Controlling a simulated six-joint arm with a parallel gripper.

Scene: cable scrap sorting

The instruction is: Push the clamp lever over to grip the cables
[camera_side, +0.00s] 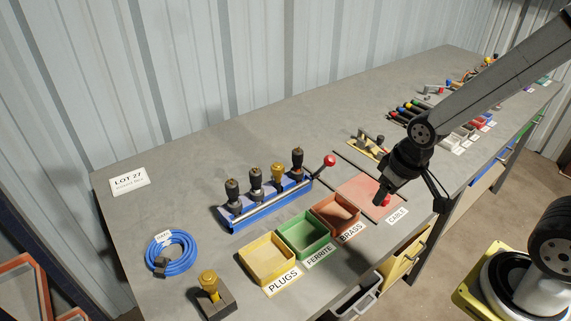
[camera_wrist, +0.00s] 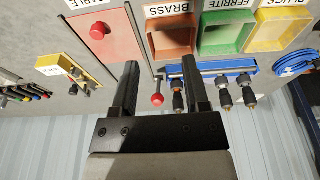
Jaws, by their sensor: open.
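The blue clamp (camera_side: 266,205) is a long bar on the bench with a pale rod along its front. Several cable ends with dark and brass plugs (camera_side: 278,173) stand upright in it. Its lever, with a red ball knob (camera_side: 329,160), leans up and outward from the bar's right end. My gripper (camera_side: 384,190) is open and empty, right of the lever over the red CABLE plate (camera_side: 362,192).
Yellow (camera_side: 267,262), green (camera_side: 302,236) and red (camera_side: 336,213) trays stand in front of the clamp. A red button (camera_wrist: 97,31) is on the CABLE plate. A blue cable coil (camera_side: 172,252) and a brass-topped block (camera_side: 210,290) lie left. Bench behind the clamp is clear.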

